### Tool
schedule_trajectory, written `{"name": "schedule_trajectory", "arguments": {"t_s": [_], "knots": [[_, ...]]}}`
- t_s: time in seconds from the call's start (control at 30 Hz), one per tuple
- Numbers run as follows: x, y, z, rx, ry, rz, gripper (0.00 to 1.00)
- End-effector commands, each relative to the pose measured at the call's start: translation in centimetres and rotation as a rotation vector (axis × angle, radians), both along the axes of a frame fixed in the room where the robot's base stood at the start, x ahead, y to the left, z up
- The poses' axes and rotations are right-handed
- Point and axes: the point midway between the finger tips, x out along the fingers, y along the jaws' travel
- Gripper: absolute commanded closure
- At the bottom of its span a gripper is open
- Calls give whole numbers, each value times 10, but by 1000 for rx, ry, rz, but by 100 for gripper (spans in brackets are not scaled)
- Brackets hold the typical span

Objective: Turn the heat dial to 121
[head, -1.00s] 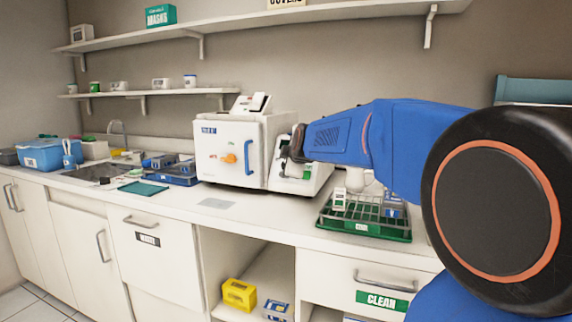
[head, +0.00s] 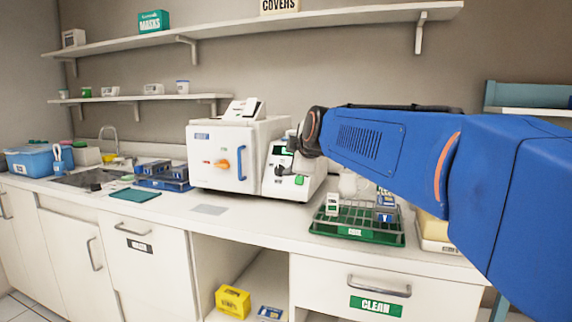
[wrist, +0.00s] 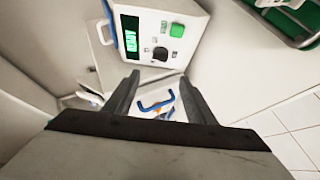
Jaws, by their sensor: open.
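The white sterilizer (head: 222,158) stands on the counter, with its control panel on the right. In the wrist view the panel (wrist: 146,20) has a lit green display, a green button (wrist: 177,30) and a dark round dial (wrist: 160,54) with small markings around it. The number at which the dial points is too small to read. My gripper (wrist: 158,78) is open and empty, its two dark fingers apart just below the dial in the picture and not closed on it. In the head view my dark wrist (head: 309,132) is beside the panel and hides part of it.
The door has an orange knob (head: 222,163) and a blue handle (head: 241,162). A green tray (head: 357,234) with a wire rack stands to the right. Blue containers (head: 163,183) and a teal mat (head: 134,195) lie left. The counter before the sterilizer is mostly clear.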

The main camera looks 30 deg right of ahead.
Motion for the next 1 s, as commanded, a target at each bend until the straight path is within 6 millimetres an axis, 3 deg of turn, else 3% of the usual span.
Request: {"name": "schedule_trajectory", "arguments": {"t_s": [0.1,0.3,1.0], "knots": [[-16,4,8,-1,-2,-1,50],[-31,8,15,0,0,0,50],[-36,14,9,24,8,-2,50]]}}
